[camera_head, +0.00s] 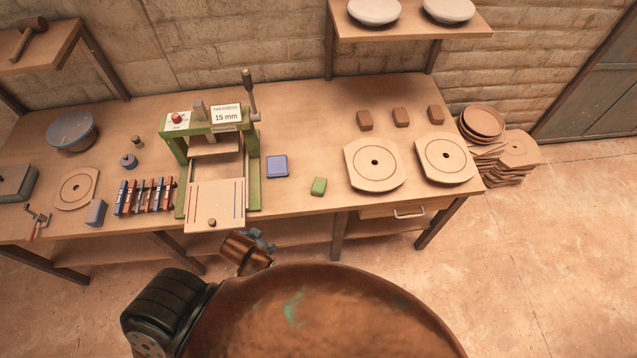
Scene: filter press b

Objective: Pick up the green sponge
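The green sponge (319,186) is a small block lying on the wooden table, near its front edge, right of the blue block (277,166). Nothing touches it. One gripper (264,240), seemingly my left, shows in part as small grey fingers beyond a copper wrist. It appears low in front of the table's front edge, below and left of the sponge in the picture. Its fingers are too small and partly hidden to tell open from shut. My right gripper is not in view.
The green press (252,180) with a lever stands left of the sponge. Round-holed boards (375,182) lie to its right, with brown blocks (401,117) behind. A row of coloured tools (146,196) lies left of the press. Table around the sponge is clear.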

